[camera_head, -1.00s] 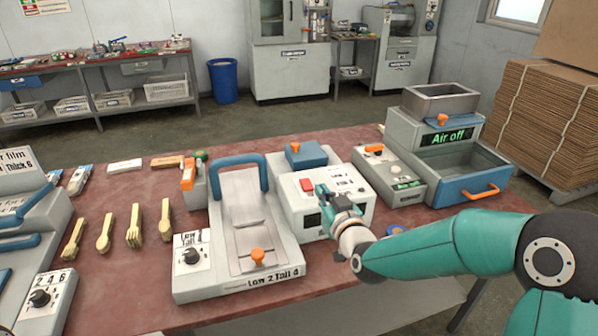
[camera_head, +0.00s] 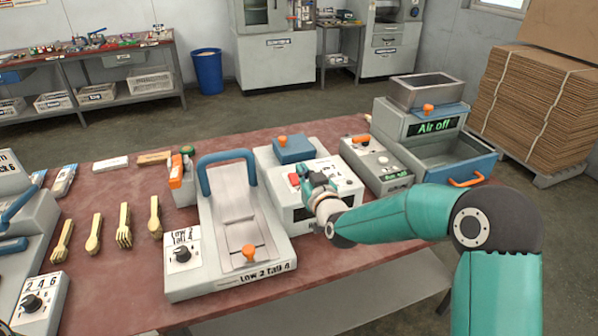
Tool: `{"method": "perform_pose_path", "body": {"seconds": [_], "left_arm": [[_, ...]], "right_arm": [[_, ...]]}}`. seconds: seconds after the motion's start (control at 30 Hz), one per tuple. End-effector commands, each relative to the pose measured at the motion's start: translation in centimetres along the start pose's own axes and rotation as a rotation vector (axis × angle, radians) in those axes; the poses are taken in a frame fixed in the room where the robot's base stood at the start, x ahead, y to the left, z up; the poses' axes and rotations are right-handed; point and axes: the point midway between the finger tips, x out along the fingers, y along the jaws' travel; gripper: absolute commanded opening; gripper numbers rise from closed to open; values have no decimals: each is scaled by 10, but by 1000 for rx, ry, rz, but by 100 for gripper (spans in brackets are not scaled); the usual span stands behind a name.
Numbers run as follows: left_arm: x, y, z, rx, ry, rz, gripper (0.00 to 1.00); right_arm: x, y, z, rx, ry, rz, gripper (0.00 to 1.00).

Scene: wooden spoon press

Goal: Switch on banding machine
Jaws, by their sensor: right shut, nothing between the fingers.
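A white boxy machine (camera_head: 344,187) with a red switch (camera_head: 294,180), small labels and a dark front window stands mid-table; its labels are too small to read, so I cannot confirm it is the banding machine. A blue block with an orange knob (camera_head: 293,150) sits on its back part. My right gripper (camera_head: 305,175) is shut and empty over the machine's top, just right of the red switch. I cannot tell whether it touches the switch. My left gripper is out of view.
Left of the machine is a press with a blue handle (camera_head: 204,180), then several wooden forks and spoons (camera_head: 123,226).

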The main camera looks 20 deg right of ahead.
Motion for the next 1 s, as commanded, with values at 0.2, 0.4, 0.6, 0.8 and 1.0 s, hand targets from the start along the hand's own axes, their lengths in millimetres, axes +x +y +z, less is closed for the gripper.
{"method": "perform_pose_path", "body": {"seconds": [0.2,0.4,0.6,0.8,1.0], "left_arm": [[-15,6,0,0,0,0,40],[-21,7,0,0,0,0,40],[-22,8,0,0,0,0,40],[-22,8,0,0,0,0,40],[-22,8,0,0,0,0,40]], "right_arm": [[41,0,-1,0,-1,1,0],[47,0,28,1,-3,0,0],[49,0,38,1,0,0,0],[49,-1,39,1,0,-1,0],[49,3,39,1,-6,4,0]]}}
